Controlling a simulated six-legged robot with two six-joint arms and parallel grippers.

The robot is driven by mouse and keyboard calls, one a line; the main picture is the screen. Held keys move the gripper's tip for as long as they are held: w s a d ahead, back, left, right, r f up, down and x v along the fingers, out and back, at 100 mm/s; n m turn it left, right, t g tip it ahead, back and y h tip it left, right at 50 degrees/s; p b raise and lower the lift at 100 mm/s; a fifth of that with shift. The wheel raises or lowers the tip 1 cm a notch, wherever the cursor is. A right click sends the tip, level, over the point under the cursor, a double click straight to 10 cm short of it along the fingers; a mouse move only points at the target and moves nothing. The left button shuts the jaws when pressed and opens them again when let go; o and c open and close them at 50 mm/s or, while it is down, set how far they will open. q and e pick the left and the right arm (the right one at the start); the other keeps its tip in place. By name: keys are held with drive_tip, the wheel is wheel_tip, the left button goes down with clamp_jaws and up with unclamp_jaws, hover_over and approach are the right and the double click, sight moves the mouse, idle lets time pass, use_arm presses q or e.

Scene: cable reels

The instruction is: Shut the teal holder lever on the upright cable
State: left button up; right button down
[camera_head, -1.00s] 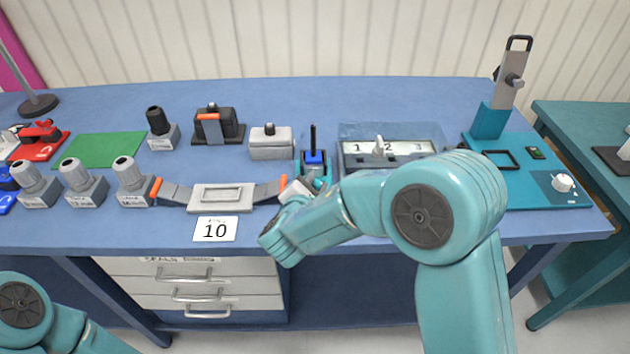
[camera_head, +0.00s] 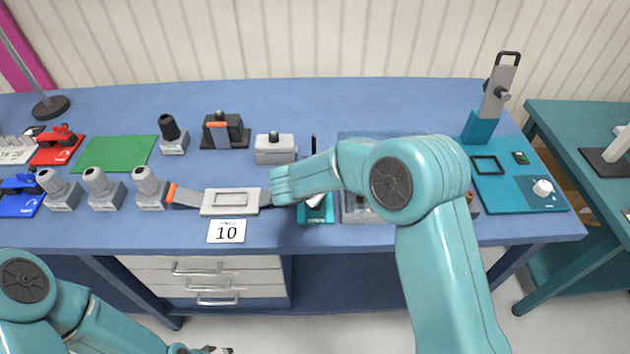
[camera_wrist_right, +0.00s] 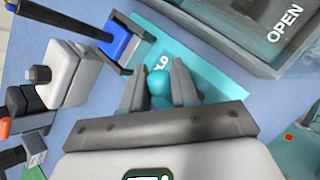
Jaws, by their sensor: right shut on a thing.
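The teal lever's round knob (camera_wrist_right: 158,82) sits between the two dark fingers of my right gripper (camera_wrist_right: 160,84) in the right wrist view, and the gripper is shut on it. The rest of the lever is hidden. Beyond the knob is a blue block (camera_wrist_right: 116,42) in a dark frame, with the black cable (camera_wrist_right: 65,23) running out of it. In the head view the cable (camera_head: 313,145) stands upright behind my right forearm. The teal holder base (camera_head: 318,214) shows below the forearm, with the blue block hidden. My left gripper (camera_head: 215,350) barely shows at the bottom edge, its jaws unclear.
A grey box marked OPEN (camera_wrist_right: 262,25) lies close beside the holder. A grey plate with orange-ended straps (camera_head: 230,201) and a card reading 10 (camera_head: 226,232) lie left of it. A grey block (camera_head: 275,150) stands behind. The green mat (camera_head: 115,153) is bare.

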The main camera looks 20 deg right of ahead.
idle(0.3)
drive_tip(key=c, duration=0.9)
unclamp_jaws()
drive_tip(key=b+v, duration=0.2)
drive_tip(key=v, duration=1.4)
drive_tip(key=shift+a+r, duration=0.1)
